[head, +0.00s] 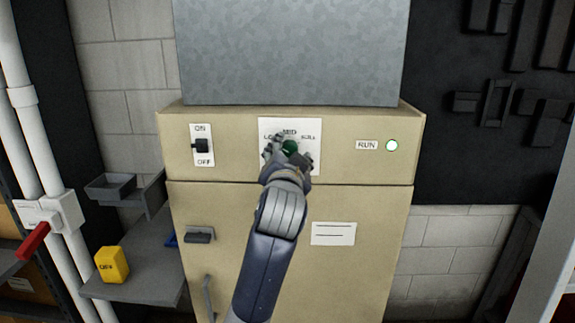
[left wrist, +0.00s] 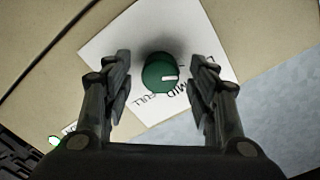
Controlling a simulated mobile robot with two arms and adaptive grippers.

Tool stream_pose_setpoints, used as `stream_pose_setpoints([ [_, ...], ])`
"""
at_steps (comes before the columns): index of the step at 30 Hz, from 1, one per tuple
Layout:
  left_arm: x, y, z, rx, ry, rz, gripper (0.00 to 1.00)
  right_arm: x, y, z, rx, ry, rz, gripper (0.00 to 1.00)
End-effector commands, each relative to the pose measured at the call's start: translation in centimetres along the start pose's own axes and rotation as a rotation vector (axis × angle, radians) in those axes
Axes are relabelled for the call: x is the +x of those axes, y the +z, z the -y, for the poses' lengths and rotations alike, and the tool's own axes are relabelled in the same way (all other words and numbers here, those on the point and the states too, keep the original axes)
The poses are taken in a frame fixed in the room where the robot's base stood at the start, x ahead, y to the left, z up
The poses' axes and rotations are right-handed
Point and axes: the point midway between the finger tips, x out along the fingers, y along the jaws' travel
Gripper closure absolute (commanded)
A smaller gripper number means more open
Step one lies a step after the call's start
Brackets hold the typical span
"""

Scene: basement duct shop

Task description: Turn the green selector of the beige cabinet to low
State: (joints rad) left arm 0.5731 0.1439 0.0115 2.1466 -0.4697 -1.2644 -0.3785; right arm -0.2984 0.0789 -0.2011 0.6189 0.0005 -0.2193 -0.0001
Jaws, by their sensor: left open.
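The beige cabinet (head: 190,260) stands ahead, with a white selector plate (head: 308,127) on its upper panel. The green selector (head: 289,147) is partly hidden by my left gripper (head: 288,155) in the head view. In the left wrist view the green selector (left wrist: 158,72) shows as a round knob between the two open fingers of my gripper (left wrist: 163,82), with gaps on both sides. Its white mark points right in that view; the exact setting is hard to tell. MID and FULL are readable beside it; the third label is partly hidden. My right gripper is not in view.
On the same panel are a black ON/OFF switch (head: 201,146) at left and a lit green RUN lamp (head: 392,145) at right. A grey metal duct (head: 290,50) rises above. A shelf (head: 150,270) with a yellow box (head: 112,264) and a red-handled valve (head: 33,240) are left.

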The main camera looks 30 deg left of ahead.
Motion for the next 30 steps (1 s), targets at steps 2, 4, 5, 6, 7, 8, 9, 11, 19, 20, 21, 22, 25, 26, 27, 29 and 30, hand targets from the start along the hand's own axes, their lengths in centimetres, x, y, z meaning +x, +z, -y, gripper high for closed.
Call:
stream_pose_setpoints([
  [2,-1.2,0.0,-0.1,-0.001,0.002,-0.002,0.47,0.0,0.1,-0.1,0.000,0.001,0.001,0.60],
  [4,-2.5,0.0,0.0,-0.003,0.002,-0.003,0.47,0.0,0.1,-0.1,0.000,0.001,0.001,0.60],
  [5,-3.1,0.0,-0.1,-0.003,0.002,-0.003,0.47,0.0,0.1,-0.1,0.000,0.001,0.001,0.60],
  [6,-4.0,-0.1,-0.1,-0.003,0.003,-0.004,0.47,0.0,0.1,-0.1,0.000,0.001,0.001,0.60],
  [7,-4.6,0.0,-0.1,-0.003,0.003,-0.002,0.47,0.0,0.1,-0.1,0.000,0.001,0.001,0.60],
  [8,-5.2,0.1,-0.1,-0.003,0.002,-0.001,0.47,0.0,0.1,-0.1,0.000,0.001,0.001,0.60],
  [9,-6.0,0.0,-0.1,-0.003,0.003,-0.003,0.47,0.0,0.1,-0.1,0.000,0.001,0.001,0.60],
  [11,-7.2,0.0,-0.1,-0.004,0.003,-0.002,0.47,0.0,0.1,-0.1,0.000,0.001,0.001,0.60],
  [19,-10.6,0.1,-0.1,-0.002,0.002,0.000,0.47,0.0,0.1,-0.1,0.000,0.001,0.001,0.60],
  [20,-10.7,0.1,-0.1,-0.002,0.003,0.001,0.47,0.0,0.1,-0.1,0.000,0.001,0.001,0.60],
  [21,-10.9,0.1,-0.1,-0.002,0.003,0.001,0.47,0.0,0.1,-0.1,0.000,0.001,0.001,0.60],
  [22,-10.9,0.1,-0.1,-0.002,0.003,0.001,0.47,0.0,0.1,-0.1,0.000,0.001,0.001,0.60],
  [25,-11.0,0.1,-0.1,-0.001,0.003,0.001,0.47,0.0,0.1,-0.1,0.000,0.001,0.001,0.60],
  [26,-11.0,0.1,-0.1,-0.001,0.002,0.001,0.47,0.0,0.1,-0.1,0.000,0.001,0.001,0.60],
  [27,-11.0,0.1,-0.1,-0.001,0.002,0.001,0.47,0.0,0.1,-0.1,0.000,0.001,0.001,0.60],
  [29,-11.0,0.1,-0.1,-0.001,0.002,0.001,0.47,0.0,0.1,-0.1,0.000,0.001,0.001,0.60],
  [30,-11.0,0.1,-0.1,-0.001,0.002,0.001,0.47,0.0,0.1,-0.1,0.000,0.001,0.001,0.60],
])
